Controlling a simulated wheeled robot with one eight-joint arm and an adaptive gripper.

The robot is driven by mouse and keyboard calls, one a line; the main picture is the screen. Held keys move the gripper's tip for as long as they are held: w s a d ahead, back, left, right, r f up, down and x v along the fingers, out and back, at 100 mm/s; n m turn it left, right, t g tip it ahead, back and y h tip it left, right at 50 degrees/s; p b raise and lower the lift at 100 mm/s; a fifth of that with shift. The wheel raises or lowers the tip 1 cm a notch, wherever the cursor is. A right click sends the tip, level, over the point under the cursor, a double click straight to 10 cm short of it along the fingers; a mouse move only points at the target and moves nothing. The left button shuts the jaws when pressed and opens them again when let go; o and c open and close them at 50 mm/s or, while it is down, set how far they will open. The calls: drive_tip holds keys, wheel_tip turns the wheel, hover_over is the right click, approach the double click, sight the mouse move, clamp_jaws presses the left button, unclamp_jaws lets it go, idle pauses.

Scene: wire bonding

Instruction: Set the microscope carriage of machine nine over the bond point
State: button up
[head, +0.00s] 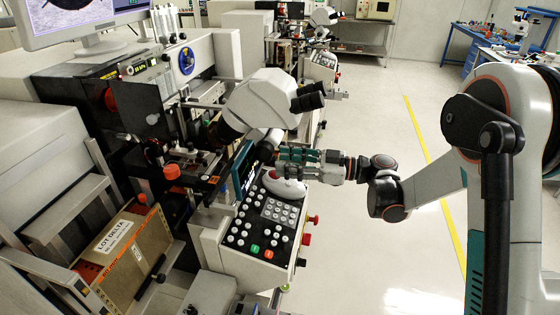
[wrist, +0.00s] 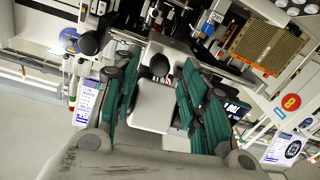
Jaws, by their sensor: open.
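The microscope (head: 265,100), a pale grey housing with black eyepieces (head: 308,97), stands over the front of the near bonding machine (head: 190,85). Its carriage and the bond point are too small or hidden to make out. My gripper (head: 281,160) is at the machine's front, below and right of the microscope, over the keypad console. In the wrist view its two green-padded fingers (wrist: 158,80) are spread apart. A pale grey body (wrist: 152,108) with black round parts, apparently the microscope, shows between them. I cannot tell whether the fingers touch anything.
The keypad console (head: 262,222) with buttons and red knobs lies just below my gripper. A box labelled LOT DELTA (head: 125,245) stands at left, a monitor (head: 80,15) above. More machines stand behind. The floor (head: 375,130) at right is clear, with a yellow line.

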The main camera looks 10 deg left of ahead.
drive_tip(key=d, duration=0.9)
drive_tip(key=shift+d, duration=0.3)
drive_tip(key=shift+s+r, duration=0.1)
drive_tip(key=shift+s, duration=0.05)
drive_tip(key=s+d+r+m+t+h, duration=0.3)
drive_tip(key=s+d+m+h, duration=0.1)
drive_tip(key=s+m+h, duration=0.6)
drive_tip(key=s+d+f+m+t+h, duration=0.1)
drive_tip(key=s+d+m+t+h, duration=0.2)
drive_tip(key=s+d+m+h, duration=0.5)
drive_tip(key=s+d+m, duration=0.1)
drive_tip(key=s+d, duration=0.5)
drive_tip(key=s, duration=0.2)
drive_tip(key=shift+s+d+f+t, duration=0.2)
drive_tip(key=shift+d+f+t, duration=0.05)
drive_tip(key=shift+d+t, duration=0.05)
idle(0.5)
